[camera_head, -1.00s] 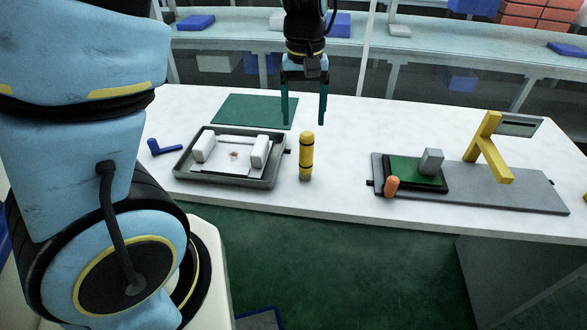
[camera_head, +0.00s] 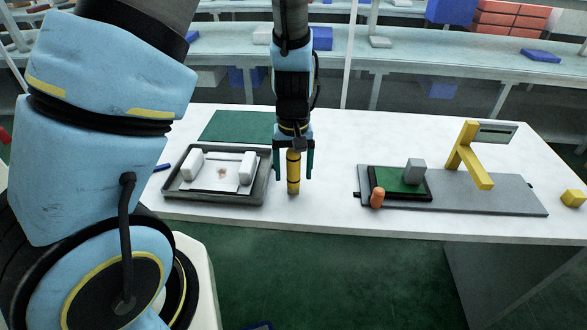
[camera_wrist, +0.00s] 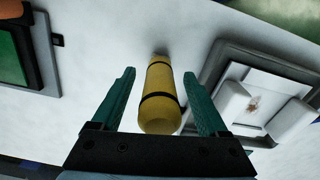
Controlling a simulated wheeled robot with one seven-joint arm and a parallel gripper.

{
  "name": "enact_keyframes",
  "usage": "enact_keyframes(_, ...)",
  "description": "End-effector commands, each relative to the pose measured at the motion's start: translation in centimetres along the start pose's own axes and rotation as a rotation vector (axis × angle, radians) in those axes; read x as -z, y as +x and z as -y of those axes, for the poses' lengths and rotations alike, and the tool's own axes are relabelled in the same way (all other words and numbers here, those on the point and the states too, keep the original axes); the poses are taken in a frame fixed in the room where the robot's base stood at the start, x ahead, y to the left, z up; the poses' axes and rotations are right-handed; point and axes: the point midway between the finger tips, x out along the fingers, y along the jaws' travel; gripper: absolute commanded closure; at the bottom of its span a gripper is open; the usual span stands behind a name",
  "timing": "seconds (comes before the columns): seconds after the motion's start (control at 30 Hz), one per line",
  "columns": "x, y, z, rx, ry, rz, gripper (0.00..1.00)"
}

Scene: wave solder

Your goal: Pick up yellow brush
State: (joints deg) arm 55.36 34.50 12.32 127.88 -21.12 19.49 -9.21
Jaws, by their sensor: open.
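The yellow brush (camera_head: 293,176) is a yellow cylinder with dark bands, standing upright on the white table right of the grey tray. My gripper (camera_head: 293,176) is directly above and around its upper part, with one green finger on each side. In the wrist view the brush (camera_wrist: 159,98) stands between the two fingers of my gripper (camera_wrist: 160,97). A gap shows on both sides of it, so the fingers are open and apart from it. The top of the brush is partly hidden by the gripper in the head view.
The grey tray (camera_head: 214,198) with white blocks is close on the left. A green mat (camera_head: 236,125) lies behind it. On the right are a grey plate (camera_head: 500,200), a green board (camera_head: 400,183), an orange cylinder (camera_head: 377,197) and a yellow stand (camera_head: 464,152). Table between is clear.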

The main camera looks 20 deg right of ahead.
Motion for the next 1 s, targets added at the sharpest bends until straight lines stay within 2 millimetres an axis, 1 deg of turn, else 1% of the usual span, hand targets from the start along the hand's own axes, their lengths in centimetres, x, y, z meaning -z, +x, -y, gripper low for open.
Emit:
enact_keyframes(0.27,0.0,0.25,-0.03,-0.001,0.0,0.0,0.24)
enact_keyframes(0.9,-0.01,0.22,-0.03,-0.001,0.001,0.0,0.96)
enact_keyframes(0.93,-0.01,0.22,-0.03,-0.001,0.001,0.0,0.99)
enact_keyframes(1.0,-0.01,0.22,-0.03,-0.001,0.001,0.0,1.0)
